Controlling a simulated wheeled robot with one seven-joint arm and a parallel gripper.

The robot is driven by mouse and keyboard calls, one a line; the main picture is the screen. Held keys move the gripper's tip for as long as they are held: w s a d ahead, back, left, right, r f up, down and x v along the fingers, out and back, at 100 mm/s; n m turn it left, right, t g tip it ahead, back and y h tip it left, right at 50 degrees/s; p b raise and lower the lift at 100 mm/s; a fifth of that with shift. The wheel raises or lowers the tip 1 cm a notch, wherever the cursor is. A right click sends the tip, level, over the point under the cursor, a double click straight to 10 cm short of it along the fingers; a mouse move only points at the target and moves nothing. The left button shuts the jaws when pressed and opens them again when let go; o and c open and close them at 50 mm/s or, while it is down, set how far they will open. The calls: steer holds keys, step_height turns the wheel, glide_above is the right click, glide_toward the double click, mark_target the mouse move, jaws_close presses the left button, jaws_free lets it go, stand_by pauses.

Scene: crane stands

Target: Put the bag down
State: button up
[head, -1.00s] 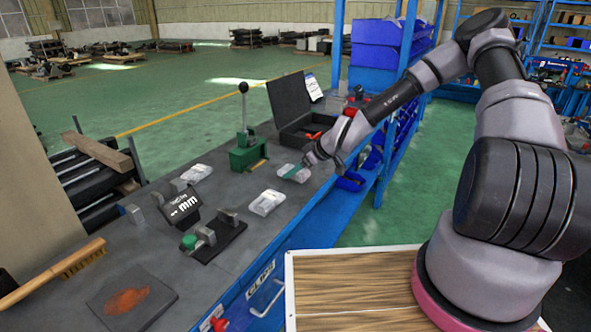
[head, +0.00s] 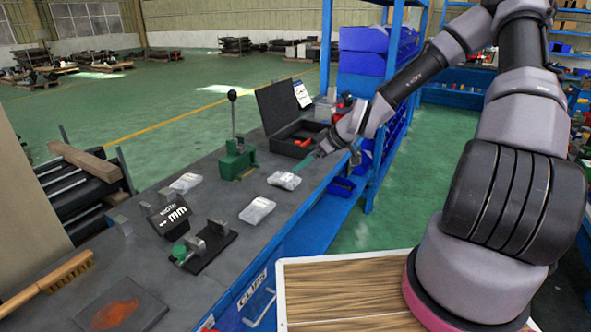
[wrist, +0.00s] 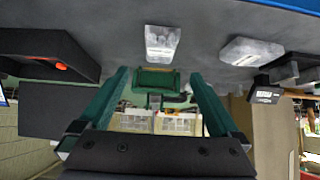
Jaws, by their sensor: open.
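A clear bag with pale contents (head: 284,180) lies on the grey bench top, near its right edge. It also shows in the wrist view (wrist: 162,43), straight ahead between the lines of the fingers. My gripper (wrist: 160,74) is open, with its two green fingers wide apart and nothing between them. In the head view my gripper (head: 308,161) is just above and to the right of this bag, apart from it. A second similar bag (head: 257,210) lies nearer on the bench, also in the wrist view (wrist: 250,50). A third (head: 186,182) lies farther left.
A green lever press (head: 237,160) and an open black case (head: 290,130) stand behind the bag. A black sign (head: 168,217), a metal fixture (head: 205,244) and a brush (head: 50,283) are nearer on the bench (head: 130,265). Blue shelving stands to the right.

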steer(key=s+d+r+m+h, duration=0.35)
steer(key=d+r, duration=0.25)
steer(key=r, duration=0.3)
steer(key=s+d+r+m+h, duration=0.35)
steer(key=s+d+r, duration=0.2)
steer(key=r, duration=0.25)
steer(key=s+d+r+m+t+y, duration=0.1)
steer(key=s+d+r+m+t, duration=0.1)
steer(key=s+r+m, duration=0.6)
steer(key=s+d+r, duration=0.1)
steer(key=s+r, duration=0.5)
steer(key=r, duration=0.2)
steer(key=shift+s+d+m+y, duration=0.15)
steer(key=shift+s+m+y, duration=0.15)
steer(key=shift+s, duration=0.05)
